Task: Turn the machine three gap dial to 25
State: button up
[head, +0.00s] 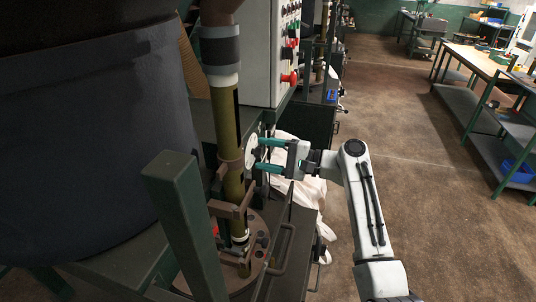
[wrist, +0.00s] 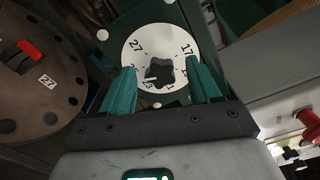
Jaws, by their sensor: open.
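The gap dial is a white disc with black numbers (wrist: 145,37), and it also shows edge-on in the head view (head: 251,151). A black lobed knob (wrist: 160,72) sits at its centre. 27 reads at the upper left and 17 at the upper right. Smaller numbers below the knob are partly hidden, and I cannot tell which number the knob points at. My gripper (head: 259,154) is open at the dial. Its teal fingers stand on either side of the knob in the wrist view (wrist: 160,75), with visible space between fingers and knob.
A brown round plate with a red pointer (wrist: 30,48) lies left of the dial. A yellow-brown post (head: 228,125) and green frame post (head: 185,215) stand left of my gripper. A control cabinet (head: 262,50) stands behind, white cloth (head: 310,190) hangs nearby. The floor (head: 400,110) at right is clear.

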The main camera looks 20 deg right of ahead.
jog(key=b+v, duration=0.2)
jog(key=v, duration=0.9)
dwell(0.5)
